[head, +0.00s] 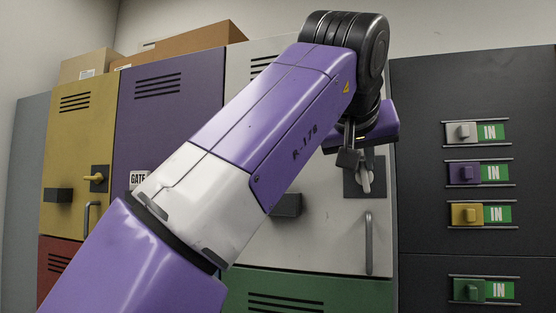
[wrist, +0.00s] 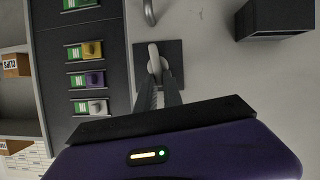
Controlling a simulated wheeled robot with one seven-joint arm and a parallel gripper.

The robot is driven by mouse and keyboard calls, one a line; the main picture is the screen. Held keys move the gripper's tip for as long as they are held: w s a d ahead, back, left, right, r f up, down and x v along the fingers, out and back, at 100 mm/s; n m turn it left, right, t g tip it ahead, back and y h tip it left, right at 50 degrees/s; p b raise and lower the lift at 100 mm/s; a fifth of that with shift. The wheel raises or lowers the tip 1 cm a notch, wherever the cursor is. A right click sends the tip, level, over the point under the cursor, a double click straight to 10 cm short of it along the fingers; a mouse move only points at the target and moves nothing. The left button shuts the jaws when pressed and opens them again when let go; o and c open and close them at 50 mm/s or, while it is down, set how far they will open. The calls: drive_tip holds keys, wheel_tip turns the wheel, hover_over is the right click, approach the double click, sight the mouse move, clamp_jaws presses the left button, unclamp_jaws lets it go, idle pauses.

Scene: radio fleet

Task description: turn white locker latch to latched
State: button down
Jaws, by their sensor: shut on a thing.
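The white locker door (head: 330,225) stands in the middle, partly hidden behind my arm. Its white latch (head: 366,181) sits on a dark square plate near the door's right edge, and its lever appears close to upright. The latch also shows in the wrist view (wrist: 153,52). My gripper (head: 350,158) is at the plate with its fingers around the lever. In the wrist view my gripper (wrist: 159,88) is shut on the lever's near end. The fingers hide part of the lever.
A door handle (head: 368,243) is below the latch, and a dark block (head: 286,205) sticks out to its left. A yellow locker (head: 80,130) and a purple locker (head: 170,110) are at left. A dark panel (head: 425,140) with several coloured sliders is at right.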

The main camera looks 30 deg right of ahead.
sight(356, 177)
drive_tip(key=n+g+h, duration=0.1)
drive_tip(key=n, duration=0.2)
drive_tip(key=w+a+f+n+g+h+p, duration=0.1)
drive_tip(key=n+h, duration=0.1)
drive_tip(key=n, duration=0.1)
drive_tip(key=w+f+n+g+h, duration=0.1)
drive_tip(key=n, duration=0.2)
drive_tip(key=shift+a+h, duration=0.2)
drive_tip(key=shift+h, duration=0.2)
drive_tip(key=shift+f+n+h+p, duration=0.25)
drive_tip(key=shift+n+h, duration=0.1)
drive_tip(key=shift+n, duration=0.45)
drive_tip(key=shift+f+n+h+p, duration=0.25)
drive_tip(key=shift+n+h, duration=0.1)
drive_tip(key=shift+n, duration=0.45)
drive_tip(key=shift+a, duration=0.1)
drive_tip(key=c, duration=1.5)
unclamp_jaws()
